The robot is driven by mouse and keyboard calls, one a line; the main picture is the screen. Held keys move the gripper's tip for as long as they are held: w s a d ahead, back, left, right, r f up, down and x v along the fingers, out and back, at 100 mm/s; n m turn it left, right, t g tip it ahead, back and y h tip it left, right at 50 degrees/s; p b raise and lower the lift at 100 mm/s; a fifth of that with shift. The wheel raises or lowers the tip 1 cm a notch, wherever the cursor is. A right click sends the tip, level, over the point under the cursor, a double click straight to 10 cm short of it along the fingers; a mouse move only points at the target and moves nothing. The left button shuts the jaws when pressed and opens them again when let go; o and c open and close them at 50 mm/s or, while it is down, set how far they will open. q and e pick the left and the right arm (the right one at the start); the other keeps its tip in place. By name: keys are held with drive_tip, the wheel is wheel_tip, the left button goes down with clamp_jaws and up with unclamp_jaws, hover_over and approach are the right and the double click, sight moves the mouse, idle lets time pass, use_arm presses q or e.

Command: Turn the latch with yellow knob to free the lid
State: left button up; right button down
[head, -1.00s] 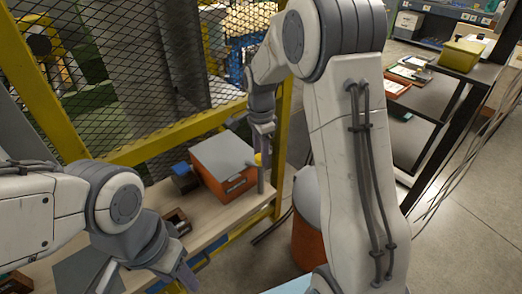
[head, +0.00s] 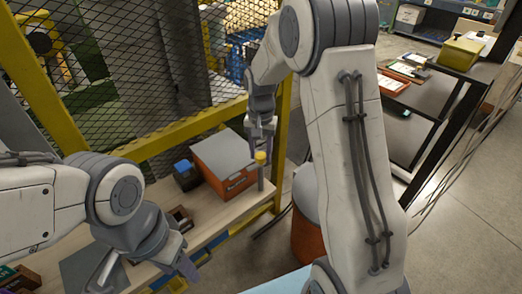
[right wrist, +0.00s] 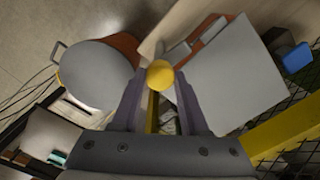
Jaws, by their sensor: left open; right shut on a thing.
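An orange box (head: 238,186) with a grey lid (head: 222,151) sits on the wooden bench. The yellow knob (head: 261,157) stands on a grey upright piece at the box's right corner. In the right wrist view the knob (right wrist: 160,75) lies between my fingertips, and the grey lid (right wrist: 232,75) is to its right. My right gripper (head: 262,147) comes down on the knob from above and is shut on it. The latch's own arm is hard to make out. My left gripper (head: 148,272) is open, low at the left over the bench, away from the box.
A small blue-topped box (head: 186,174) stands left of the orange box. A yellow-framed mesh fence (head: 165,138) runs behind the bench (head: 208,220). An orange drum with a grey top (head: 306,235) stands on the floor to the right. A dark shelf is further right.

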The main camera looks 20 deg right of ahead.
sight(260, 155)
drive_tip(key=shift+r+n, duration=0.1)
drive_tip(key=shift+n, duration=0.6)
drive_tip(key=shift+w, duration=0.1)
drive_tip(key=shift+c, duration=2.1)
unclamp_jaws()
drive_tip(key=shift+r, duration=0.5)
wheel_tip(260, 155, up, 9)
drive_tip(key=b, duration=0.1)
drive_tip(key=shift+r, duration=0.2)
drive_tip(key=shift+a, duration=0.1)
